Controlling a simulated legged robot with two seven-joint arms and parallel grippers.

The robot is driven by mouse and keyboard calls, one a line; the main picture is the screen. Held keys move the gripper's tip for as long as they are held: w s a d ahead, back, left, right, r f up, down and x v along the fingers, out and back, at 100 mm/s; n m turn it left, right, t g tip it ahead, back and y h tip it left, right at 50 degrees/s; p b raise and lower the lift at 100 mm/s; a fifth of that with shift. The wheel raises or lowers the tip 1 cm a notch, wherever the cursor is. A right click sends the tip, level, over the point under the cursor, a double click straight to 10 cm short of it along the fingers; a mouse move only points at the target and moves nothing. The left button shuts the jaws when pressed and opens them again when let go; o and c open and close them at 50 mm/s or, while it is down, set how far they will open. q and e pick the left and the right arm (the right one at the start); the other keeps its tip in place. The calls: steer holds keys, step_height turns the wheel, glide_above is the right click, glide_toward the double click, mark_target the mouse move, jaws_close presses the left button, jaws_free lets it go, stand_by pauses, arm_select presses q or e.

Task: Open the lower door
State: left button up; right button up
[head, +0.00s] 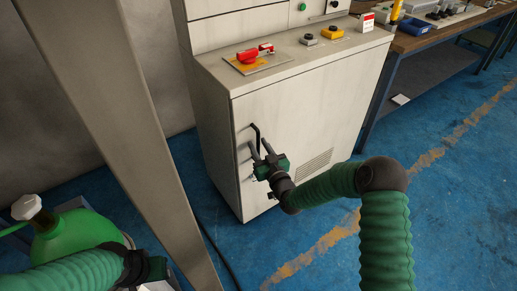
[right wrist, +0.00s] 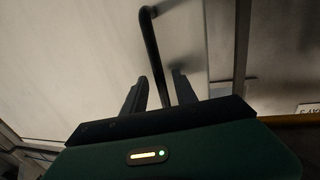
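The lower door (head: 300,120) is the pale front panel of the cabinet and looks closed. Its dark bar handle (head: 256,135) is on the door's left side. My right gripper (head: 260,147) is at the handle. In the right wrist view, the handle (right wrist: 151,50) runs down between the two fingers of my right gripper (right wrist: 160,92). The fingers are apart, with small gaps seeming to show on both sides of the bar. The handle's lower end is hidden by the gripper. My left gripper (head: 150,268) is low at the left; its fingers cannot be made out.
A red-handled switch (head: 250,55) and a yellow button box (head: 333,33) are on the cabinet's ledge. A grey post (head: 125,130) stands left of the cabinet. A green gas cylinder (head: 75,233) is at lower left. A workbench (head: 440,35) stands right. Blue floor (head: 460,190) before the cabinet is clear.

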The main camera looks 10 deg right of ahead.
steer(key=shift+w+a, duration=0.1)
steer(key=shift+w, duration=0.05)
jaws_close()
stand_by(1.4)
